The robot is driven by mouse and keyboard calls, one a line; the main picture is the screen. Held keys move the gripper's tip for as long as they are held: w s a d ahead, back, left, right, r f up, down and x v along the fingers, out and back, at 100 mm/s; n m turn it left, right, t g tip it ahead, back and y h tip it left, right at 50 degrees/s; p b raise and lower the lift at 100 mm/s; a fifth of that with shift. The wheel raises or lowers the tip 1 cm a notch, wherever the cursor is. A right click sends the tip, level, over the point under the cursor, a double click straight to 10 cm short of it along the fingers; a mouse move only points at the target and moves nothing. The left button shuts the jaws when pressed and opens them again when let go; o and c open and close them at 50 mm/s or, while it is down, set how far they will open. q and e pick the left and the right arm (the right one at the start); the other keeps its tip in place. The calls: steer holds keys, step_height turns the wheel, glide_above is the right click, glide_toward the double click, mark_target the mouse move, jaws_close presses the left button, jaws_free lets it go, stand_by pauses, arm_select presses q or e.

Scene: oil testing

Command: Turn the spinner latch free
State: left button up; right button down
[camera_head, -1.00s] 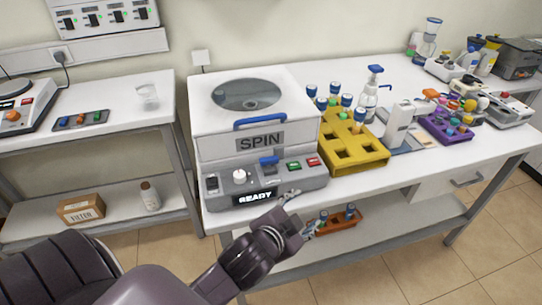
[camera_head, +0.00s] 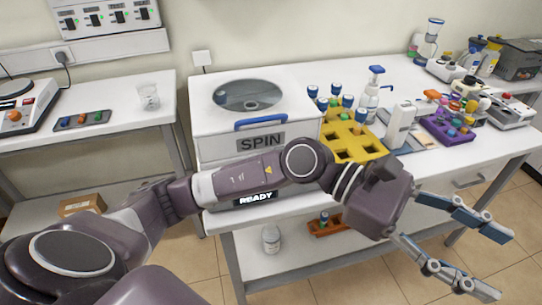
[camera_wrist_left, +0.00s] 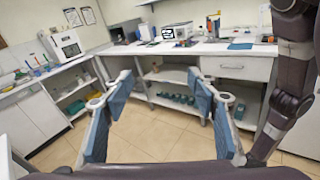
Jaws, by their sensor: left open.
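The white spinner (camera_head: 215,115) stands on the bench with a round window (camera_head: 250,95) on top, a blue handle (camera_head: 260,124) and a SPIN label. Its READY display (camera_head: 254,199) shows below my arm. My left forearm crosses in front of the spinner and hides most of its control panel, so the latch on the panel cannot be made out. My left gripper (camera_head: 499,265) is open and empty, far to the right of the spinner, in front of the bench. In the left wrist view its two blue-padded fingers (camera_wrist_left: 158,85) are spread apart with nothing between them. My right gripper is not seen.
A yellow rack (camera_head: 372,155) with blue-capped tubes stands right of the spinner. A pump bottle (camera_head: 372,92), a purple rack (camera_head: 446,133) and other devices fill the bench further right. An orange rack (camera_head: 330,228) and a white jar (camera_head: 271,240) are on the lower shelf. Open floor lies in front.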

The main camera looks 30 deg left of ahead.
arm_select(q)
steer(key=w+a+f+m+t+y, duration=0.1)
steer(key=w+a+f+m+y, duration=0.25)
steer(key=a+f+y, duration=0.3)
steer(key=w+a+f+m+t+y, duration=0.1)
steer(key=w+a+f+m+y, duration=0.1)
steer(key=w+a+f+y, duration=0.4)
steer(key=w+a+r+t+y, duration=0.15)
steer(key=a+y, duration=0.25)
steer(key=a, duration=1)
steer(key=w+a+r+t+y, duration=0.15)
steer(key=a+y, duration=0.35)
steer(key=a, duration=0.8)
steer(key=shift+g+h, duration=0.35)
steer(key=shift+g, duration=0.15)
steer(key=b+x, duration=0.1)
steer(key=x, duration=0.3)
steer(key=shift+w+f, duration=0.15)
steer(key=shift+w, duration=0.05)
steer(key=shift+x, duration=1.35)
steer(key=shift+w+a, duration=0.1)
